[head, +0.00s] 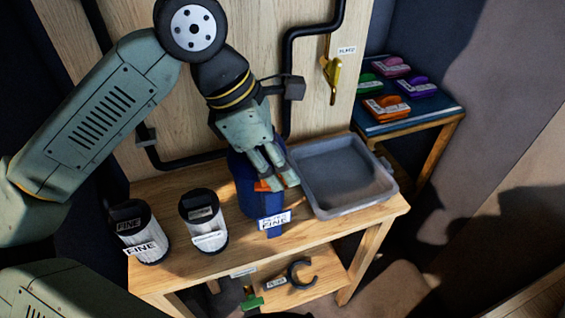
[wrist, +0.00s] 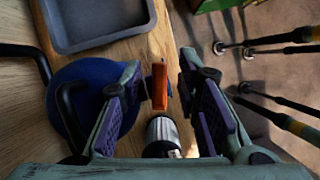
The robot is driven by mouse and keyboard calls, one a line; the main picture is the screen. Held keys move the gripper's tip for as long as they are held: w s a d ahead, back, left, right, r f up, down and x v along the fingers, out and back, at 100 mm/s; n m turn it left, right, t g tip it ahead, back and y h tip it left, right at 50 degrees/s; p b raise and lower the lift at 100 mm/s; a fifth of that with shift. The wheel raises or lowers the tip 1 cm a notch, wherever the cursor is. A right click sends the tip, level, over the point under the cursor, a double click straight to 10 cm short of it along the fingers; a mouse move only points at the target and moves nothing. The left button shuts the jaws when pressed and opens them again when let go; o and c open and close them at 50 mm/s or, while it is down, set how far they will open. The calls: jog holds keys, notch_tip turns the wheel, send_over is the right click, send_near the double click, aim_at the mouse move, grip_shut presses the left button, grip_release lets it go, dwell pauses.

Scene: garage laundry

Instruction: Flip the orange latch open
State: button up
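The orange latch (head: 263,185) is on the front of a blue canister (head: 247,200) with a "FINE" label, standing on the wooden bench. In the wrist view the latch (wrist: 159,86) is a narrow orange piece standing between my fingers, with the blue canister (wrist: 82,92) to the left. My gripper (head: 279,176) reaches down over the canister's right side and hides part of it and the latch. In the wrist view my gripper (wrist: 163,98) is open, one finger on each side of the latch, with a visible gap on both sides.
A grey tray (head: 316,205) stands right of the canister. Two white cylindrical filters with black tops, a left one (head: 147,248) and a right one (head: 208,238), stand to the left. Black pipes (head: 288,65) run along the wall behind. A side table (head: 440,118) holds several coloured clips.

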jog(key=shift+x, duration=0.8)
jog(key=shift+c, duration=0.4)
grip_shut()
